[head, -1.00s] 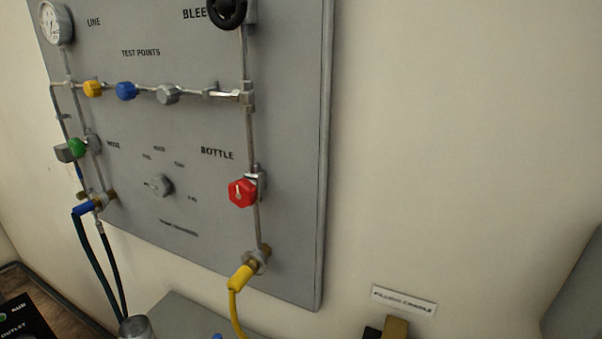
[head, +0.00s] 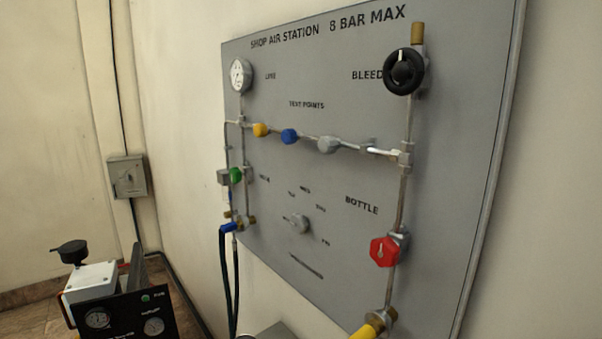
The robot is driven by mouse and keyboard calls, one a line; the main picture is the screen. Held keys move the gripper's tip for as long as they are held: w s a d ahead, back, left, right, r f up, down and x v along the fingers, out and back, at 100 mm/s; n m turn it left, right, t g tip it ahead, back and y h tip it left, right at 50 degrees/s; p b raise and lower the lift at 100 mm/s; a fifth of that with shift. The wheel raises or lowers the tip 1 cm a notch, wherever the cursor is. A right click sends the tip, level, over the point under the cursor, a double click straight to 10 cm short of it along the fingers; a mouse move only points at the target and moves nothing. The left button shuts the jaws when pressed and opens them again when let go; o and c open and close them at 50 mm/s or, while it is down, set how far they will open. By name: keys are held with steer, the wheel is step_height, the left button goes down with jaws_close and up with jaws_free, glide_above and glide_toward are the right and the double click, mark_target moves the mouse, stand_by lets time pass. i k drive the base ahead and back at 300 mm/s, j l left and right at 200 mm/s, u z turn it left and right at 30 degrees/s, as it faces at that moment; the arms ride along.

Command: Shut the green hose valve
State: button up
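The green hose valve (head: 236,175) is a small green knob at the left side of the grey panel (head: 460,180) in the head view. My gripper is not in view.
A red bottle valve (head: 384,251), a black bleed knob (head: 403,71) and a yellow hose end (head: 368,327) are on the panel's right. Yellow, blue and grey test-point caps line the middle pipe. A machine with gauges (head: 110,310) stands at lower left.

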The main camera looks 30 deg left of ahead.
mark_target(235, 174)
steer(key=u, duration=0.4)
steer(key=i+u, duration=0.15)
steer(key=u, duration=0.25)
steer(key=i+u, duration=0.2)
steer(key=u, duration=0.25)
steer(key=i+u, duration=0.15)
steer(key=u, duration=0.25)
